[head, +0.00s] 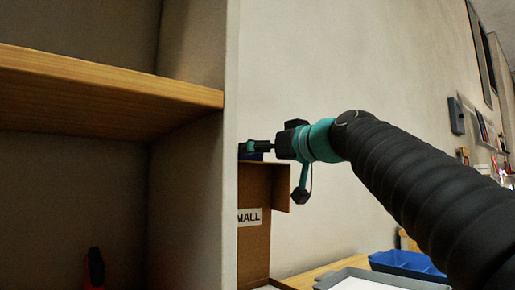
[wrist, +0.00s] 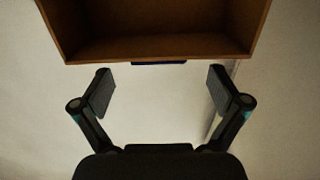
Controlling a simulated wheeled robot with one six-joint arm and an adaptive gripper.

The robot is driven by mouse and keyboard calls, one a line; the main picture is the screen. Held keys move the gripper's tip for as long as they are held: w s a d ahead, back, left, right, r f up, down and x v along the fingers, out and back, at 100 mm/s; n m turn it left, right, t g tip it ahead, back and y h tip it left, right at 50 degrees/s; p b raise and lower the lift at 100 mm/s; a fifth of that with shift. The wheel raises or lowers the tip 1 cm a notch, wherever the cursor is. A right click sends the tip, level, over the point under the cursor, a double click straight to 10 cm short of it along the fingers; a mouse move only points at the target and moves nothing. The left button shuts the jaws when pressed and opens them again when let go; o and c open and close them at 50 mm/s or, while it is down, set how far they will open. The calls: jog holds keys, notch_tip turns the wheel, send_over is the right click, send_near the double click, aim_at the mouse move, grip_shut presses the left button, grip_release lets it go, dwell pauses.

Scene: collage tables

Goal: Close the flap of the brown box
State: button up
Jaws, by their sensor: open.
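The brown box (head: 254,239) stands behind the pale side panel in the head view, which hides its left part. A white label on it shows the letters "MALL". A brown piece juts right from its upper part; I cannot tell if this is the flap. In the wrist view a brown box-like hollow (wrist: 150,47) fills the top, with a small dark blue piece (wrist: 158,63) at its lower edge. My gripper (wrist: 159,75) is open and empty, its fingertips just short of that edge. In the head view my gripper (head: 258,146) is at the box's top, partly hidden by the panel.
A wooden shelf board (head: 110,95) and the upright side panel (head: 231,200) stand close on the left. A blue tray (head: 405,263) and a grey tray (head: 350,276) sit on a wooden table at lower right. A pale wall rises behind.

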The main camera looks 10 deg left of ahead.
jog(key=shift+p+x, duration=0.65)
jog(key=shift+x, duration=1.95)
jog(key=shift+d, duration=0.1)
